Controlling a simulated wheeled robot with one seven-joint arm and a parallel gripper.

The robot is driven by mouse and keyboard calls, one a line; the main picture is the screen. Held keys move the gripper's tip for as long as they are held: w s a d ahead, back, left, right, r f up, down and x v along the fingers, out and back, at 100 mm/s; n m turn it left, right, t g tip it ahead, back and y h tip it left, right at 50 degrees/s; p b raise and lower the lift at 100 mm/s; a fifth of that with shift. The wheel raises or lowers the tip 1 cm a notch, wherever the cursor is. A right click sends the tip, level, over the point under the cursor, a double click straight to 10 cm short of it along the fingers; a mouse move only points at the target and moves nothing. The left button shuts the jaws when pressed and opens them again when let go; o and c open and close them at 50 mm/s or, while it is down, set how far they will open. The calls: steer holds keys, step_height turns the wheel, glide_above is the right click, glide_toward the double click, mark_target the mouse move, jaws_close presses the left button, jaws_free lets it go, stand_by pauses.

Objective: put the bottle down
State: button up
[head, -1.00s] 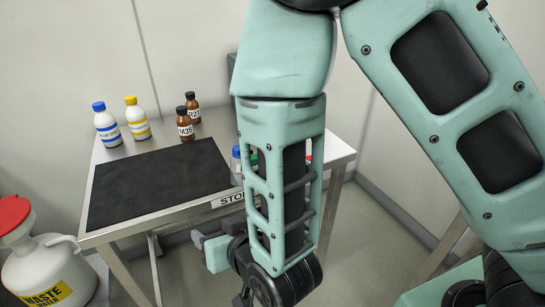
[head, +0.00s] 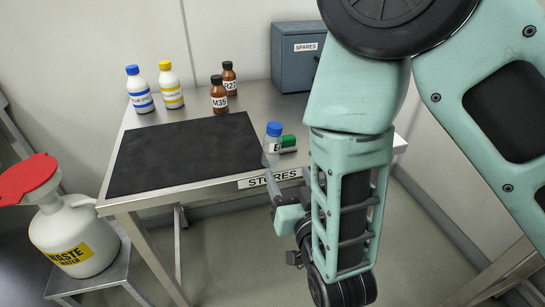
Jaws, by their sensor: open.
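A clear-looking bottle with a blue cap (head: 273,130) and a label marked "E" stands upright at the right edge of the black mat (head: 180,155), near the table's front edge. My gripper (head: 279,163) is at this bottle, below and right of it in the picture. Its jaws are open, with grey fingers close to the bottle's lower part. I cannot tell whether they touch it. A green object (head: 288,141), perhaps a cap, shows just behind the bottle. My arm hides the table to the right.
Blue-capped (head: 140,92) and yellow-capped (head: 170,85) white bottles and brown bottles M35 (head: 219,97) and R23 (head: 229,80) stand behind the mat. A grey SPARES box (head: 297,65) is at the back. A waste container (head: 75,235) stands at left. The mat is bare.

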mark_target(275, 146)
steer(key=shift+w+a+f+b, duration=0.15)
steer(key=shift+w+b, duration=0.35)
steer(key=shift+b, duration=2.85)
steer(key=x, duration=0.6)
steer(key=shift+w, duration=0.3)
steer(key=shift+x, duration=3)
steer(key=c, duration=1.1)
step_height(275, 146, up, 10)
steer(key=shift+r+p, duration=0.2)
steer(key=shift+p, duration=0.65)
